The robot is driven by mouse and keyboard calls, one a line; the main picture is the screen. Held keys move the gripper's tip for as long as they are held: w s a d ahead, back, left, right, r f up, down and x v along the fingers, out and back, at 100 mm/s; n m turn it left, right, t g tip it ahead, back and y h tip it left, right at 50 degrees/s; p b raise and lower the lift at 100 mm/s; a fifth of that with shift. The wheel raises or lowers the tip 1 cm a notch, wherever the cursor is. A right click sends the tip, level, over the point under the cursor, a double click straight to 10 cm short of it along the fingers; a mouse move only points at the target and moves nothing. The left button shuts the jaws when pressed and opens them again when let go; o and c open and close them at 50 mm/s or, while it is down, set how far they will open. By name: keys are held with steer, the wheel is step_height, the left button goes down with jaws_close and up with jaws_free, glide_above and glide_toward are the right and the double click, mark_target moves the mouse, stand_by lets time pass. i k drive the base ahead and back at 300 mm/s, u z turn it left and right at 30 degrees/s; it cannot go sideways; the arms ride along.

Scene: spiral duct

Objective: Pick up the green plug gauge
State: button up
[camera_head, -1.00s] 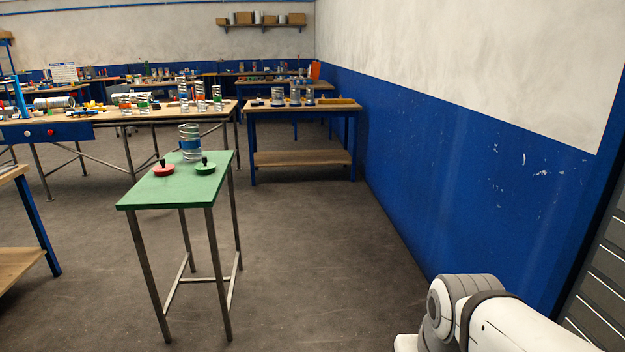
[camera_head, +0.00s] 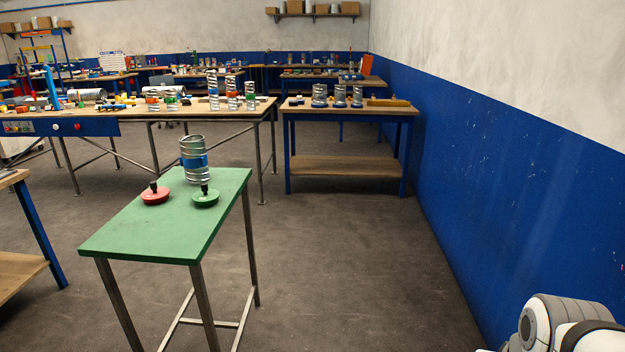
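The green plug gauge (camera_head: 206,197) is a green disc with a black knob on top. It sits on the green-topped table (camera_head: 150,228), toward the table's far right. A red plug gauge (camera_head: 156,195) of the same shape lies to its left. A spiral duct piece (camera_head: 195,170) with a blue band stands upright just behind the green gauge, whose knob overlaps it in the picture. Part of my arm shows at the bottom right corner, well apart from the table. My gripper is out of the picture.
A workbench with a blue frame (camera_head: 345,167) stands behind the green table by the blue and white wall (camera_head: 500,160). A long bench (camera_head: 150,112) with many parts is at the back left. Another table edge (camera_head: 20,256) is at the left. The floor right of the green table is clear.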

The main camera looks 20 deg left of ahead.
mark_target(204, 197)
steer(key=u, duration=0.1)
steer(key=i, duration=1.6)
steer(key=u, duration=0.8)
steer(key=i, duration=1.55)
steer(key=u, duration=1.15)
steer(key=i, duration=0.9)
steer(key=u, duration=0.4)
